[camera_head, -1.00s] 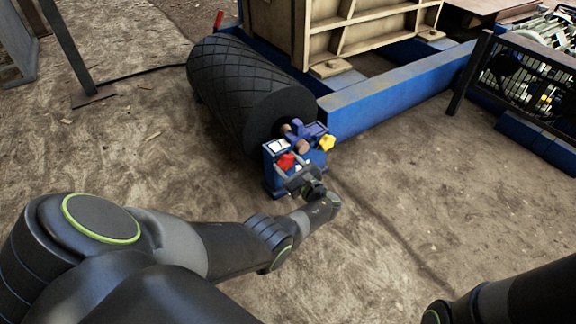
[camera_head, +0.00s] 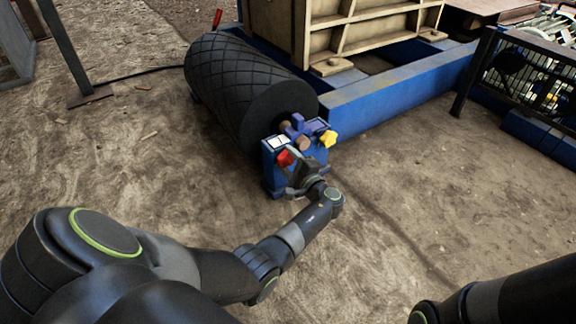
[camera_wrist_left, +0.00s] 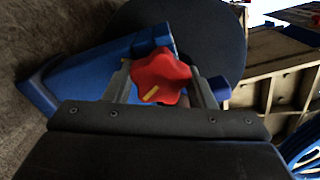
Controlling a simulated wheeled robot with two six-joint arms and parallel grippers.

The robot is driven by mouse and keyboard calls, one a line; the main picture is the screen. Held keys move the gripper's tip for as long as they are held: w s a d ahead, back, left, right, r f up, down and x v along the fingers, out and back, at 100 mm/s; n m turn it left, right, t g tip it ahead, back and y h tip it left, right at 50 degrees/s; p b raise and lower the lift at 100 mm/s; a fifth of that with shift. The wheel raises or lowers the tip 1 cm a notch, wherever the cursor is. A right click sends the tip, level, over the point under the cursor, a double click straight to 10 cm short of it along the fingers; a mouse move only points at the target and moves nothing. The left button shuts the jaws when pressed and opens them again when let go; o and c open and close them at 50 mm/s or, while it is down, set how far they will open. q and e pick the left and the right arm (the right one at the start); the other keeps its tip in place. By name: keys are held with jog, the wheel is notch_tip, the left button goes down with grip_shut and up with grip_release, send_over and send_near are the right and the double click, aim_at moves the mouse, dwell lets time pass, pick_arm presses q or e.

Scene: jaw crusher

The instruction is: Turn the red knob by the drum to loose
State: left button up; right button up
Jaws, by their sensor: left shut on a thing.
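The red knob (camera_head: 284,158) sits on the front of the blue bearing stand (camera_head: 270,178) at the near end of the black drum (camera_head: 240,92). My left gripper (camera_head: 292,166) is at the knob and partly covers it in the head view. In the left wrist view the star-shaped red knob (camera_wrist_left: 160,78), with a yellow mark on one lobe, lies between the two fingers of my left gripper (camera_wrist_left: 163,80), which is shut on it. What the label beside the knob says is too small to read. My right gripper is not in view.
A yellow knob (camera_head: 328,139) is on the right side of the same stand. A blue frame beam (camera_head: 400,88) runs behind to the right, below a tan ribbed housing (camera_head: 370,28). A dark mesh guard (camera_head: 525,75) stands at the right. Open dirt ground lies in front.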

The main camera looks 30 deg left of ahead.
pick_arm(q)
jog(key=n, duration=0.1)
jog(key=n+b, duration=0.2)
jog(key=shift+f+n, duration=0.25)
jog(key=shift+n, duration=0.15)
jog(key=shift+r+n+b, duration=0.15)
jog(key=shift+n+b, duration=1)
jog(key=shift+n, duration=0.55)
jog(key=o, duration=1)
